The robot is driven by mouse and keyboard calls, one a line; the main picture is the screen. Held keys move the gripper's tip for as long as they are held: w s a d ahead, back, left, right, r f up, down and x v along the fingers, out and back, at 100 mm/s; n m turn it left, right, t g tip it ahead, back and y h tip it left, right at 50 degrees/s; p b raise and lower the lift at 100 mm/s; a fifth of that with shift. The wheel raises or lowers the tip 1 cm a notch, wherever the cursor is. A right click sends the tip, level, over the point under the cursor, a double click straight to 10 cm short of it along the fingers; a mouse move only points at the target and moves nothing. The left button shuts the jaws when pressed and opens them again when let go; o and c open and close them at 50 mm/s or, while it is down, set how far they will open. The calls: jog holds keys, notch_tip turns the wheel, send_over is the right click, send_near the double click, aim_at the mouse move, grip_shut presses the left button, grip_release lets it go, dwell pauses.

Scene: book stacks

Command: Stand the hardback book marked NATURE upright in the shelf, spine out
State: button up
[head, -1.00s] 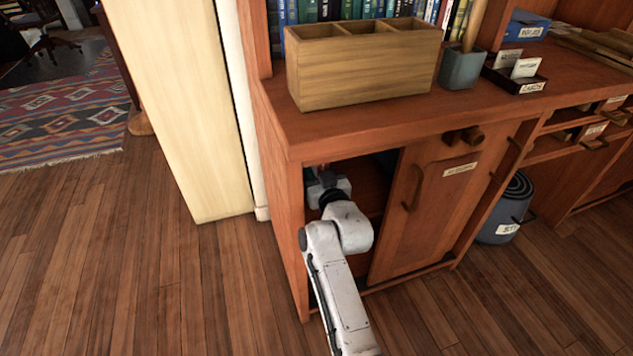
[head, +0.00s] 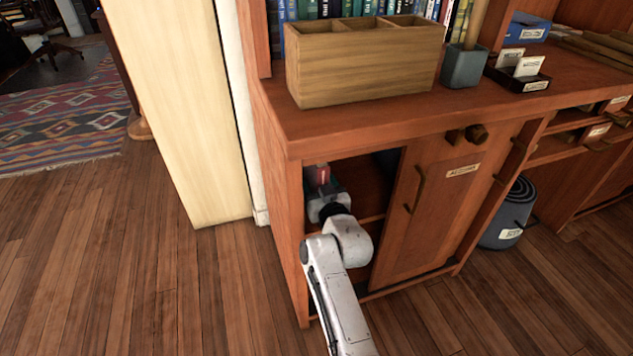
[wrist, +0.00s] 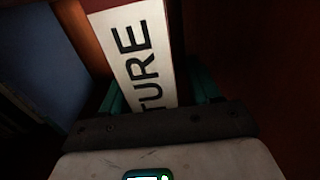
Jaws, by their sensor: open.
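The NATURE book (head: 322,174) stands inside the open cabinet near its left wall; its red and pale top shows beyond my gripper in the head view. In the wrist view, its pale spine (wrist: 137,60) with black letters "TURE" faces my gripper, with dark red at its edges. My gripper (wrist: 157,98) is open, with one teal finger on each side of the spine's near end. I cannot tell whether the fingers touch it. In the head view, my gripper (head: 326,196) is at the cabinet opening and hides the book's lower part. The shelf (head: 365,195) is the cabinet's inside board.
A cabinet door (head: 435,205) covers the right side of the opening. A blue object (head: 387,160) is partly visible inside, and a blue panel (wrist: 40,75) shows in the wrist view. A wooden box (head: 365,65) stands on top. The floor in front is clear.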

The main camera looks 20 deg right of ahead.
jog(key=shift+r, duration=0.1)
jog(key=s+p, duration=1)
jog(key=s, duration=0.2)
dwell(0.6)
